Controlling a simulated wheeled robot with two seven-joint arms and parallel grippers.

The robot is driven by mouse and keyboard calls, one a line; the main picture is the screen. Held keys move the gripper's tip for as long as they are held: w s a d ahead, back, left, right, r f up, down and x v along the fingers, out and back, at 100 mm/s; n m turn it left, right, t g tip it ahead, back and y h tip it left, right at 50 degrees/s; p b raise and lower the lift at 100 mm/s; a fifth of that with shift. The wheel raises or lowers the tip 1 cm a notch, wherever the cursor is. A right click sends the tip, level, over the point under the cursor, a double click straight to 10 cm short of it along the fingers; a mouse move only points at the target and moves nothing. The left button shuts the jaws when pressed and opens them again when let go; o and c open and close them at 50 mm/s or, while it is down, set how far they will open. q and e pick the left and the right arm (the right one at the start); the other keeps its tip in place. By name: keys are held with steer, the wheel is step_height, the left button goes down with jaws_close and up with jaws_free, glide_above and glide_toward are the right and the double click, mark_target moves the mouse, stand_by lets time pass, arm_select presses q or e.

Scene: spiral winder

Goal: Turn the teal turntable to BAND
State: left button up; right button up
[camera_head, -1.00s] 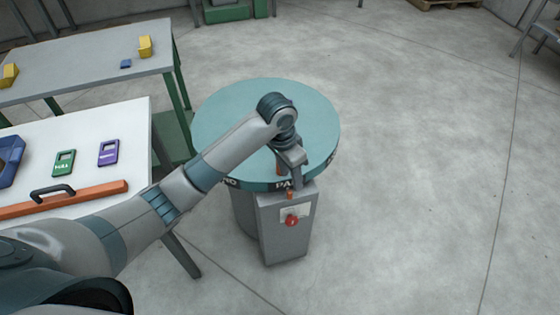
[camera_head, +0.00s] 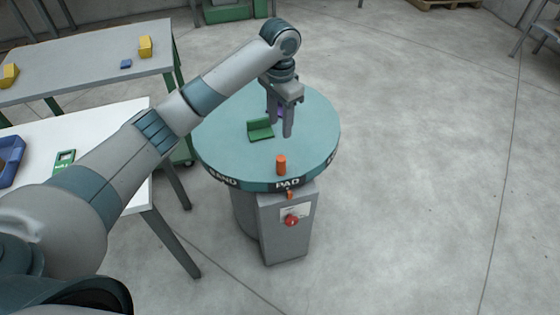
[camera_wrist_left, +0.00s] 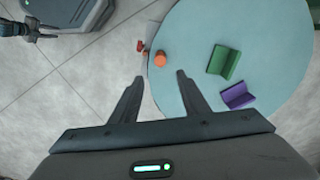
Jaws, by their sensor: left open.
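The teal turntable (camera_head: 225,125) stands on a grey pedestal. On its rim, PAD (camera_head: 288,184) faces the front above the orange pointer (camera_head: 290,194), and BAND (camera_head: 222,178) is to the left of it. An upright orange peg (camera_head: 281,165) stands on the disc near PAD; it also shows in the left wrist view (camera_wrist_left: 160,59). My left gripper (camera_head: 279,124) is open and empty above the disc, apart from the peg. In the left wrist view its fingertips (camera_wrist_left: 161,77) show nothing between them.
A green bracket (camera_head: 260,130) and a purple bracket (camera_wrist_left: 237,96) sit on the disc. The pedestal has a red button (camera_head: 291,220). A white table (camera_head: 120,125) and a grey table (camera_head: 90,60) are at left. A dark shape at the wrist view's upper left may be my right gripper.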

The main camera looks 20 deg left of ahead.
mark_target(280, 159)
arm_select(q)
step_height(280, 159, down, 16)
steer(key=shift+f+p, duration=0.1)
steer(key=shift+p, duration=1.05)
steer(key=shift+f, duration=0.6)
arm_select(e)
steer(key=s+d+g, duration=0.2)
steer(key=s+d, duration=0.1)
steer(key=s, duration=0.5)
steer(key=shift+d+h, duration=0.35)
steer(key=shift+h, duration=0.05)
arm_select(q)
jaws_close()
arm_select(e)
steer(key=shift+a, duration=0.1)
